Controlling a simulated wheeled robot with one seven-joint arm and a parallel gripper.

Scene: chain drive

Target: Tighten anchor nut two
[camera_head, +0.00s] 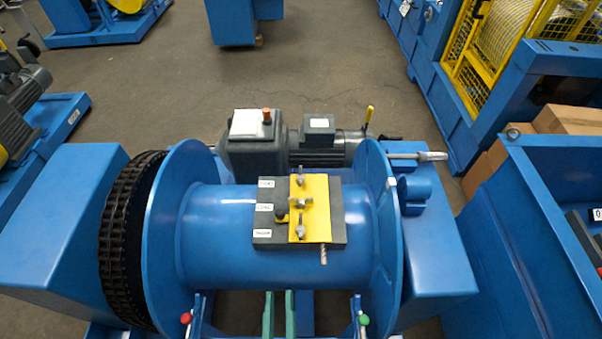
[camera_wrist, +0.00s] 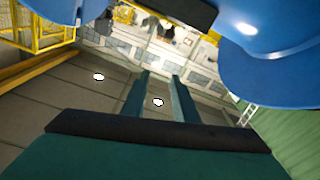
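A dark anchor plate (camera_head: 270,222) with a yellow strip (camera_head: 321,208) sits on top of the blue drum (camera_head: 225,225). Three metal nuts stand in a row on the strip: a far one (camera_head: 300,180), a middle one (camera_head: 301,202) and a near one (camera_head: 300,229). The middle one is turned differently from the others. The labels on the plate are too small to read surely. My gripper (camera_head: 279,296) shows as two green fingers low in the head view, in front of the drum and apart from the nuts. In the wrist view my gripper (camera_wrist: 160,76) is open and empty.
A rope end (camera_head: 323,256) sticks out below the plate. Round flanges (camera_head: 170,235) rise at both drum ends, a chain (camera_head: 125,240) at left. A motor (camera_head: 320,145) stands behind. Blue shapes (camera_wrist: 270,75) fill the wrist view's upper right.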

